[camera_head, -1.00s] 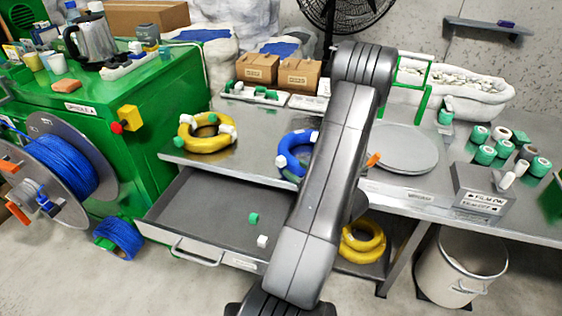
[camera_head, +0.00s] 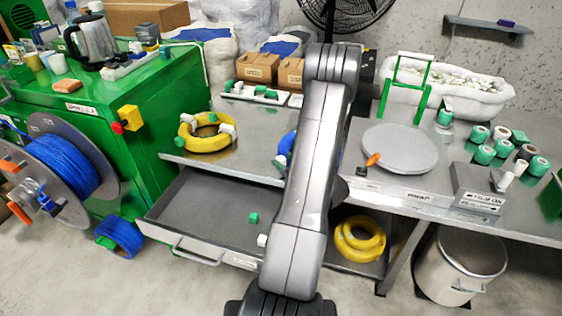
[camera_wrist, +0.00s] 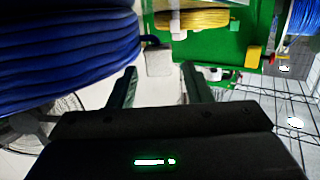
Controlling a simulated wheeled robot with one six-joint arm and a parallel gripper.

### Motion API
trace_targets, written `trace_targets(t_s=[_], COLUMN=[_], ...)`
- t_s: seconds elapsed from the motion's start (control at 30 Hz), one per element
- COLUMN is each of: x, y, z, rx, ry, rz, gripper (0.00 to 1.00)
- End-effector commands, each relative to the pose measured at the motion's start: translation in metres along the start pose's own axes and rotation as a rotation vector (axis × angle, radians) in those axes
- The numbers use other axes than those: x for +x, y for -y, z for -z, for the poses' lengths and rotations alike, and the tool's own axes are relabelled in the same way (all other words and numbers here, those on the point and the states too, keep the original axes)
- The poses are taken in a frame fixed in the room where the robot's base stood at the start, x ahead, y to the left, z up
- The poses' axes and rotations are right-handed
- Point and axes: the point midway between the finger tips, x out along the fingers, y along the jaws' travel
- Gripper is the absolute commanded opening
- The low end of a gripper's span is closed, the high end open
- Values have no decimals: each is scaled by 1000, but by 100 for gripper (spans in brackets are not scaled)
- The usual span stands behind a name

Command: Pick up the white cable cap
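In the head view a blue cable coil (camera_head: 287,143) lies on the bench, mostly hidden behind my arm. A pale cap (camera_head: 280,161) shows at its left edge. Another white cap (camera_head: 262,240) lies in the open drawer, beside my arm, near a green cap (camera_head: 253,218). My gripper is hidden in the head view. In the wrist view my gripper (camera_wrist: 160,72) is open, its two dark fingers apart. A large blue coil (camera_wrist: 65,50) fills the upper left, close to the left finger. A pale block (camera_wrist: 159,61) shows between and beyond the fingertips; I cannot tell whether it is held.
A yellow coil (camera_head: 207,143) with white and green caps lies left on the bench. A round grey plate (camera_head: 400,148) and several green rolls (camera_head: 484,154) stand right. The drawer (camera_head: 205,215) is open. A green cabinet (camera_head: 100,110) with a cable reel is left.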

Motion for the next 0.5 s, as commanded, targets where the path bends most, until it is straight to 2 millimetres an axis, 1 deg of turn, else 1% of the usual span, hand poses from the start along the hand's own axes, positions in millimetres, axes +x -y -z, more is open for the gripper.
trace_targets(t_s=[0.03, 0.1, 0.17, 0.2, 0.5], x=[0, 0, 0, 0, 0], y=[0, 0, 0, 0, 0], z=[0, 0, 0, 0, 0], rx=[0, 0, 0, 0, 0], ry=[0, 0, 0, 0, 0], rz=[0, 0, 0, 0, 0], gripper=[34, 21, 9, 1, 0])
